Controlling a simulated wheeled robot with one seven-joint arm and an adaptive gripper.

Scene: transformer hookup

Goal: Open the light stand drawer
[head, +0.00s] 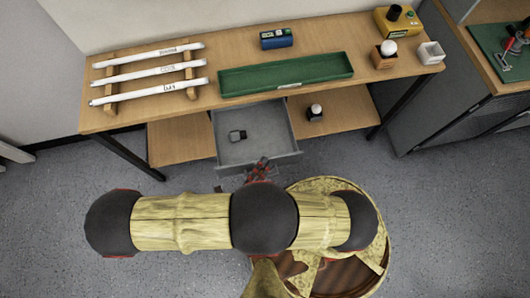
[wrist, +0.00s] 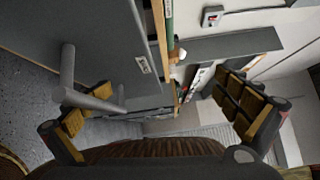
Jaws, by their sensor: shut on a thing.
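The grey drawer (head: 287,128) under the wooden bench is pulled well out, and its inside shows in the head view. A small dark object (head: 237,135) lies in it. My gripper (head: 260,170) is at the drawer's front edge, partly hidden by my arm. In the wrist view, the grey drawer front (wrist: 110,40) with a small label fills the upper left. Its grey bar handle (wrist: 68,68) reaches down to the left finger of my gripper (wrist: 160,92). My gripper is shut on the handle, though the fingers look far apart there and the grip is hard to see.
On the bench (head: 225,45) are white tubes (head: 150,70) on wooden rests, a green tray (head: 285,75), a blue device (head: 276,38), a yellow box (head: 397,20) and a white box (head: 430,53). A dark object with a light top (head: 315,113) stands on the lower shelf. Floor is clear left.

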